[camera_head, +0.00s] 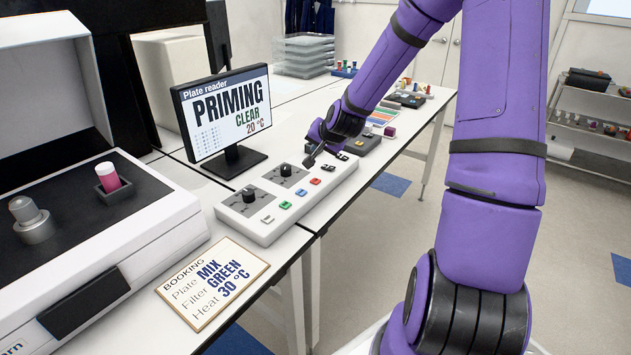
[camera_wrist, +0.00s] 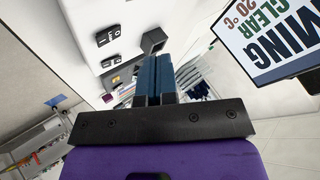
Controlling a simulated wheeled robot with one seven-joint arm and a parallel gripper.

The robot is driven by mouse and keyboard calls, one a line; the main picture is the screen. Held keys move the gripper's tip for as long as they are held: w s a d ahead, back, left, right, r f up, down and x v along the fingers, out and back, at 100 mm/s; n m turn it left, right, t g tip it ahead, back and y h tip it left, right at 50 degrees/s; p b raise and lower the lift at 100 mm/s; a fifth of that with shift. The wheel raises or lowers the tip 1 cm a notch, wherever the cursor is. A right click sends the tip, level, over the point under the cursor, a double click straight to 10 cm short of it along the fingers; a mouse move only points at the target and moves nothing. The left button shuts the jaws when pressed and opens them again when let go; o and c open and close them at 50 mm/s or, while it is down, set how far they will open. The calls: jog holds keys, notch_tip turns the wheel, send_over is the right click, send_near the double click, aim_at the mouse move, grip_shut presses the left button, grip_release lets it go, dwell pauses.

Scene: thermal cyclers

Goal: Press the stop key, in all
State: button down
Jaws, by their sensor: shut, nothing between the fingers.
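The white control panel (camera_head: 262,232) lies on the bench and carries two black knobs, the nearer (camera_head: 249,195) and the farther (camera_head: 286,170). A row of small coloured keys runs along it, including a green key (camera_head: 285,205), a blue key (camera_head: 301,193) and a red key (camera_head: 315,181). Their labels are too small to read, so I cannot tell which is the stop key. My gripper (camera_head: 309,162) is shut and empty, over the panel's far part, seemingly above its surface. In the wrist view its fingers (camera_wrist: 155,80) are together, with black rocker switches (camera_wrist: 108,35) beside them.
The plate reader screen (camera_head: 226,112) reads PRIMING, CLEAR, 20 °C. A booking card (camera_head: 212,283) reads Plate MIX, Filter GREEN, Heat 30 °C. A dark grey device (camera_head: 362,143) sits beyond the panel.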

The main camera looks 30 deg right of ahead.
aim_at(317, 180)
jog(key=shift+f, duration=3.9)
jog(key=shift+f, duration=0.15)
jog(key=shift+f, duration=0.25)
jog(key=shift+f, duration=0.35)
jog(key=shift+r, duration=0.8)
jog(key=shift+r, duration=2.5)
